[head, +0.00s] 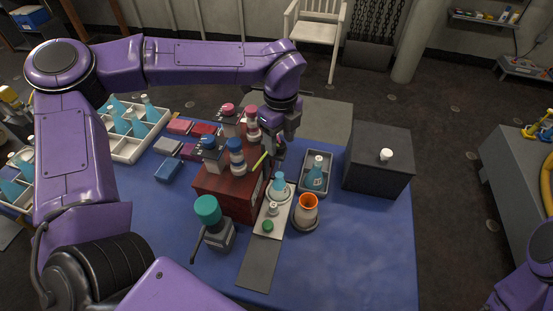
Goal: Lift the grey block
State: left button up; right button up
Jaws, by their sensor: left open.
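A dark grey box-shaped block (378,164) stands at the right back of the blue-covered table, with a small white knob-like piece (386,155) on top. I see nothing held. My right gripper is out of view.
Several bottles stand on the red box. In front are a teal-topped grinder-like item (207,211), an orange-rimmed cup (307,206) and a grey tray (316,177) with a bottle. Coloured blocks and a white bottle rack (130,150) lie left. The table's right front (365,250) is clear.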

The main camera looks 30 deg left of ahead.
pick_arm(q)
notch_tip(320, 180, up, 6)
jog(key=p, duration=0.4)
jog(key=shift+r, duration=0.25)
jog(key=shift+s+f, duration=0.1)
jog(key=shift+f, duration=0.05)
